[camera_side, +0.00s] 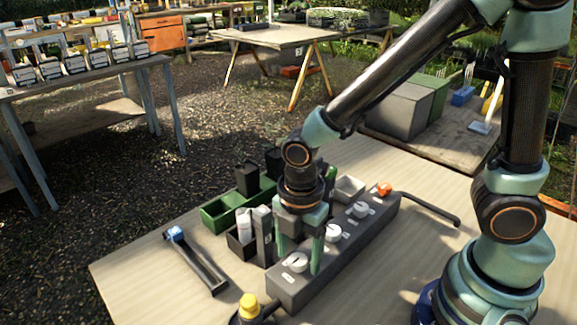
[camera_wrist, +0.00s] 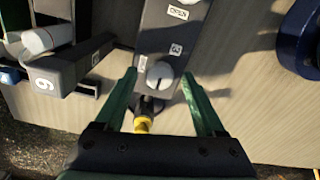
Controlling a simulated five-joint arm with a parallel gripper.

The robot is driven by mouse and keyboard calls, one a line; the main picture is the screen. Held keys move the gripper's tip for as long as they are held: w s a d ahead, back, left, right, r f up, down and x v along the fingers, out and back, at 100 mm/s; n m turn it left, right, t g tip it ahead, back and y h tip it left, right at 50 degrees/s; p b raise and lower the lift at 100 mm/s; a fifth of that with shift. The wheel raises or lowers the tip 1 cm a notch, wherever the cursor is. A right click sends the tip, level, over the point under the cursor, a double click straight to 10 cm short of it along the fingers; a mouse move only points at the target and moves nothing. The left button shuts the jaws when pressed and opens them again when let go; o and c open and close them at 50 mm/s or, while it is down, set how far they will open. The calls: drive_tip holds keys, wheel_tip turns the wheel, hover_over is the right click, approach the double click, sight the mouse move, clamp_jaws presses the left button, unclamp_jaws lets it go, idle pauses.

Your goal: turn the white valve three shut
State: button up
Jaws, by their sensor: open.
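The white valve three (camera_wrist: 160,76) is a round knob on a dark grey manifold block (camera_wrist: 155,35), with a "3" label beside it in the wrist view. Its pointer mark lies roughly along the block. In the side view, this knob (camera_side: 295,262) is the nearest one on the block. My gripper (camera_wrist: 158,74) is open, with its green fingers on either side of the knob and a gap showing on both sides. In the side view, my gripper (camera_side: 299,262) points down over that end of the block. I cannot tell the exact fingertip height.
A yellow-capped fitting (camera_side: 249,306) is at the near end. Green bins (camera_side: 222,212) and a blue-ended bar (camera_side: 197,262) lie left.

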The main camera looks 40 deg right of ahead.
clamp_jaws()
drive_tip(key=shift+m, duration=0.3)
drive_tip(key=m, duration=0.3)
drive_tip(key=shift+m, duration=0.3)
drive_tip(key=m, duration=0.4)
drive_tip(key=shift+m, duration=0.3)
drive_tip(key=m, duration=0.9)
drive_tip(key=shift+r, duration=0.1)
